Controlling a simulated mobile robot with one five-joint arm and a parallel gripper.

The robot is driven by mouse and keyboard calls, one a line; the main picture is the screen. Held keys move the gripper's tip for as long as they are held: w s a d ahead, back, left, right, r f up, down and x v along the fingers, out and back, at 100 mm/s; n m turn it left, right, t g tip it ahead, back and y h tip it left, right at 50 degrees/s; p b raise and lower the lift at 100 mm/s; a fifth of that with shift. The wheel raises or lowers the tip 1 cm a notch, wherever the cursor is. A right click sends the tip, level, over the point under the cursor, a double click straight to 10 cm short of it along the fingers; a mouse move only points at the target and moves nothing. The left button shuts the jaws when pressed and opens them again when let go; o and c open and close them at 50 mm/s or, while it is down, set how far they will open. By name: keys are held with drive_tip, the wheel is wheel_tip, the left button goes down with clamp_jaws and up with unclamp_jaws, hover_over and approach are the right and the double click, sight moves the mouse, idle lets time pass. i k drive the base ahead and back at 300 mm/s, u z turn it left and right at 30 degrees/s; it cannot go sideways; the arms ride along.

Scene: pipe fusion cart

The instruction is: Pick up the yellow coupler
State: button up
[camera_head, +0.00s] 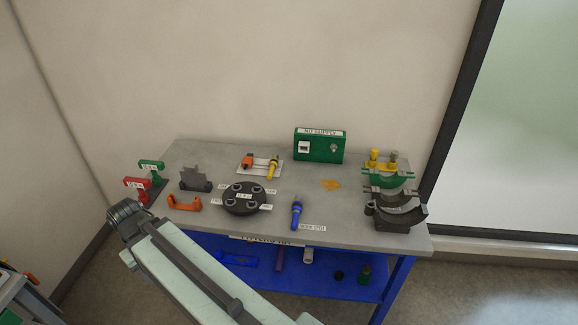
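The yellow coupler (273,168) looks like a small yellow fitting with a dark tip. It stands at the right end of a white plate (259,173) near the back middle of the grey cart top (341,221). An orange fitting (248,161) is beside it on the same plate. A blue fitting (296,213) of similar shape lies nearer the front edge. My pale arm crosses the lower left of the view, with a dark joint near the cart's front left. I cannot make out my gripper's fingers, and nothing touches the yellow coupler.
A black round holder (246,209) is in front of the plate. A green box (320,146) stands behind. A clamp fixture (398,215) fills the right end; red (137,189) and green (152,165) handles and an orange bracket (184,204) are at left. A blue shelf (340,284) is below.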

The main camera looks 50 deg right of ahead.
sight(273, 163)
drive_tip(key=z, duration=2.35)
drive_tip(key=k, duration=1.3)
drive_tip(key=u, duration=0.65)
drive_tip(key=i, duration=1.5)
